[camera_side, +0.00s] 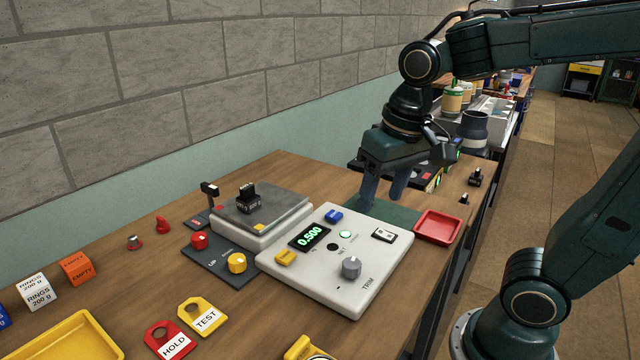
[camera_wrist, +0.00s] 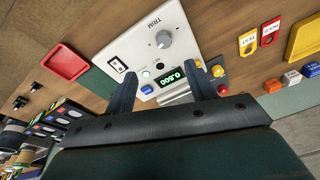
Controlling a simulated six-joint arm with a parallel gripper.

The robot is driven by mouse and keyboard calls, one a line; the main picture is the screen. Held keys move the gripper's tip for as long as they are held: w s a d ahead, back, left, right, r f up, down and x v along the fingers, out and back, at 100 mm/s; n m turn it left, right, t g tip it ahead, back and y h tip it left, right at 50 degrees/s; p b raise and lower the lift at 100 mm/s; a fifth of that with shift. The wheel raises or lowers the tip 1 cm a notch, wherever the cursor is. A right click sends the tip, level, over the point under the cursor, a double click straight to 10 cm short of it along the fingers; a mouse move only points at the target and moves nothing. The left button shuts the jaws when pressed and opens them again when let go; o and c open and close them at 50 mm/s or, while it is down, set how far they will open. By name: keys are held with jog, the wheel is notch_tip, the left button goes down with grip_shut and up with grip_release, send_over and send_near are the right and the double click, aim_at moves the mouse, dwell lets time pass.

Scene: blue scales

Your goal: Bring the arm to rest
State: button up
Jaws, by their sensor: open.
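My gripper (camera_side: 384,192) is open and empty in the side view. It hangs over the green mat (camera_side: 400,217), behind the white scale console. In the wrist view my gripper (camera_wrist: 163,92) shows its two dark fingers spread apart, with nothing between them but the console's far edge below. The console (camera_side: 336,290) carries a grey TRIM knob (camera_side: 351,267) and a lit display (camera_side: 310,236) reading 0.500. My arm reaches in from the upper right of the side view.
A weighing plate (camera_side: 285,204) bears a dark block (camera_side: 249,199). A red tray (camera_side: 438,226) lies right of the console. Red and yellow tags, small boxes (camera_side: 76,267) and a yellow tray (camera_side: 65,340) occupy the front left. A wall (camera_side: 200,80) stands behind the bench.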

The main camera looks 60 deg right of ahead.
jog(key=s+n+t, duration=0.3)
jog(key=s, duration=0.3)
jog(key=shift+s+d+r+n, duration=0.25)
jog(key=shift+s+n, duration=0.05)
